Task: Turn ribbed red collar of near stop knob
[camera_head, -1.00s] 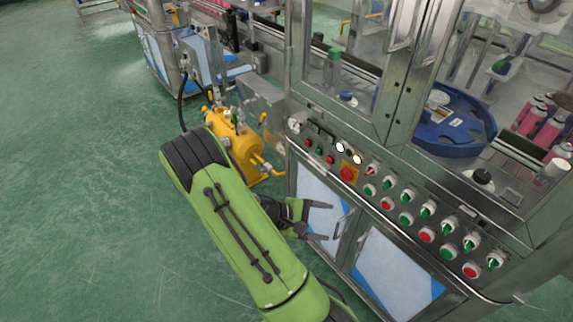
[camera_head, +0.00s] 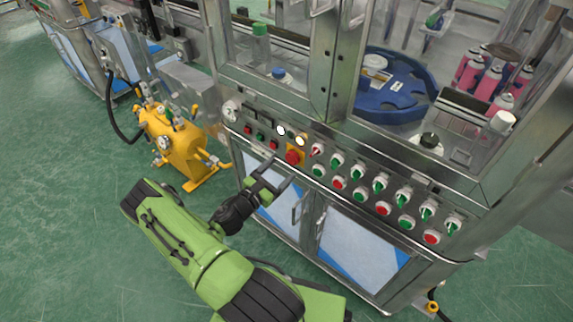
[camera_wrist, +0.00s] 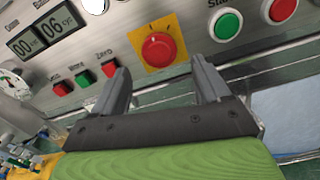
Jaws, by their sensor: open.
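The near stop knob is a red mushroom knob (camera_head: 292,157) on a yellow square plate, on the sloped control panel of the steel machine. In the wrist view the red knob (camera_wrist: 159,50) and its yellow plate (camera_wrist: 143,36) show whole, ahead of and between my fingers. My gripper (camera_head: 269,177) is open and empty, just in front of and slightly below-left of the knob in the head view. In the wrist view my gripper (camera_wrist: 165,82) has its two fingers apart, with the knob beyond their tips. No contact shows. The collar's ribs are too small to tell clearly.
Several green and red buttons and selector switches (camera_head: 380,183) line the panel to the right. Small buttons (camera_wrist: 85,80) and a digital display (camera_wrist: 45,35) are left of the knob. A yellow tank (camera_head: 178,145) stands left of the machine. Cabinet doors (camera_head: 345,238) lie below.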

